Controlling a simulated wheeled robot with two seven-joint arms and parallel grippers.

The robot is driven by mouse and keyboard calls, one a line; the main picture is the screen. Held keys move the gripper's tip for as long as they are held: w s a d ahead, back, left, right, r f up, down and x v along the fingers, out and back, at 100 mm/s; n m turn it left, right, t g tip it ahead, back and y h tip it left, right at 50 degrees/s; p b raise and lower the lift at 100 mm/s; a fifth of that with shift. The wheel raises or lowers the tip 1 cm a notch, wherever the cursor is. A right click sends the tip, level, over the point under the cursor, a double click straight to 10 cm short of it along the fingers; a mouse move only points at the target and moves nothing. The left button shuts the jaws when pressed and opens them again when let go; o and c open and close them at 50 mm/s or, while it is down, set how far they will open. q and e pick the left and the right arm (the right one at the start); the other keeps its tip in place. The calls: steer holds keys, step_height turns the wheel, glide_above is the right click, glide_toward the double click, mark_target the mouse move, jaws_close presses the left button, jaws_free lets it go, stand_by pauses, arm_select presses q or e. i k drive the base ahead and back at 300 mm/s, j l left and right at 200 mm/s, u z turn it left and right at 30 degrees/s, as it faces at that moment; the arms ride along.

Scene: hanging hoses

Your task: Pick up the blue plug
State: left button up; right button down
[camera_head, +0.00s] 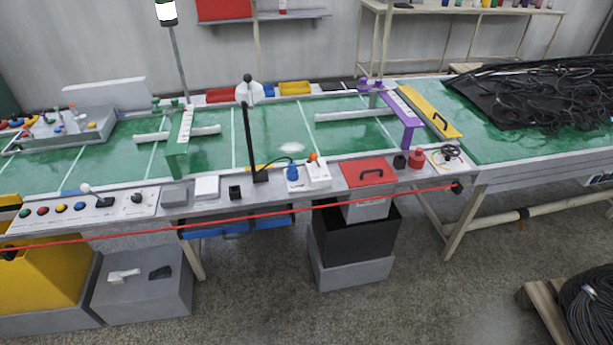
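A small blue plug (292,173) stands on the front ledge of the green-topped workbench (150,190), near the middle of the view. It sits just left of a white block with an orange-topped lever (317,172). A thin black cord seems to run to it from the left, near the foot of a black post. Neither of my grippers shows in this view, so their state and distance to the plug cannot be seen.
A tall black post (248,130) rises left of the plug. A red-lidded box (368,173) and a red knob (416,158) stand to its right. A taut red line (230,216) runs along the bench front. Black hoses (545,95) lie heaped at right. The floor in front is partly clear.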

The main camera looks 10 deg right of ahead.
mark_target(292, 167)
steer(key=i+l, duration=0.1)
steer(key=l, duration=0.25)
steer(key=i+l, duration=0.1)
steer(key=l, duration=0.25)
steer(key=i+l, duration=0.1)
steer(key=l, duration=0.25)
steer(key=i+l, duration=0.15)
steer(key=l, duration=0.25)
